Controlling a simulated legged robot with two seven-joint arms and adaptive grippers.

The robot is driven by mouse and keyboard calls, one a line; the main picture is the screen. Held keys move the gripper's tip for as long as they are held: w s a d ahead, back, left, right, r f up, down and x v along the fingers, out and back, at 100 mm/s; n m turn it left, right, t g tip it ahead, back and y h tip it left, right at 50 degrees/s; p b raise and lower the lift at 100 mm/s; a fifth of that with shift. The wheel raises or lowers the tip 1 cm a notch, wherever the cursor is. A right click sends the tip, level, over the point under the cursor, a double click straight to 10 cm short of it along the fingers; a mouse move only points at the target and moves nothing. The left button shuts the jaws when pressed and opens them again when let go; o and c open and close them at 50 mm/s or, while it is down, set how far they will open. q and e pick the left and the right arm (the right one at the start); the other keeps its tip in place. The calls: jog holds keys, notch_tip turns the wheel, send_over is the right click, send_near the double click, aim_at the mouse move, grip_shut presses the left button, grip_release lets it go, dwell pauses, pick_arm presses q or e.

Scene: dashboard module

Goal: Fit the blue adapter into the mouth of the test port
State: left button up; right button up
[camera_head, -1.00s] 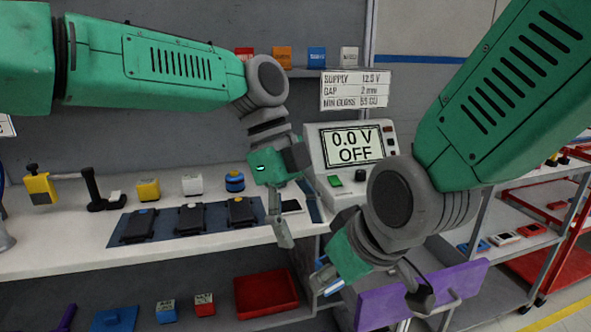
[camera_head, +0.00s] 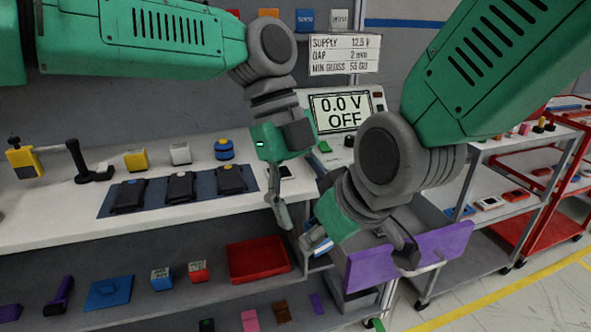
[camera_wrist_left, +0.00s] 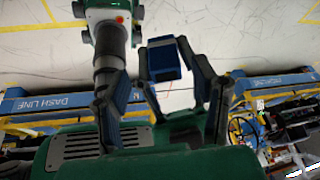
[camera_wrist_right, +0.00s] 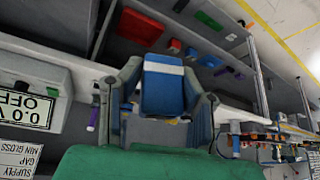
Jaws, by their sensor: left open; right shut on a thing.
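My right gripper (camera_head: 320,236) is shut on a blue block with a white band, which I take for the blue adapter (camera_wrist_right: 163,92). The right wrist view shows the block between the two fingers. In the head view only a small blue and white part (camera_head: 316,242) shows beside the green palm. My left gripper (camera_head: 283,208) is open, its fingers pointing down in front of the bench edge, just left of the right gripper. A blue block-like shape (camera_wrist_left: 163,58) shows between its fingers in the left wrist view; I cannot tell its distance. I cannot make out the test port's mouth.
A console (camera_head: 340,110) reading 0.0 V OFF stands behind the grippers. Several dark modules lie on a blue mat (camera_head: 107,204). A red bin (camera_head: 257,262) is on the lower shelf.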

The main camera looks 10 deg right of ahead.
pick_arm(q)
jog(key=shift+x, duration=0.9)
jog(key=c, duration=1.2)
pick_arm(e)
jog(key=o, duration=1.2)
jog(key=shift+o, duration=0.2)
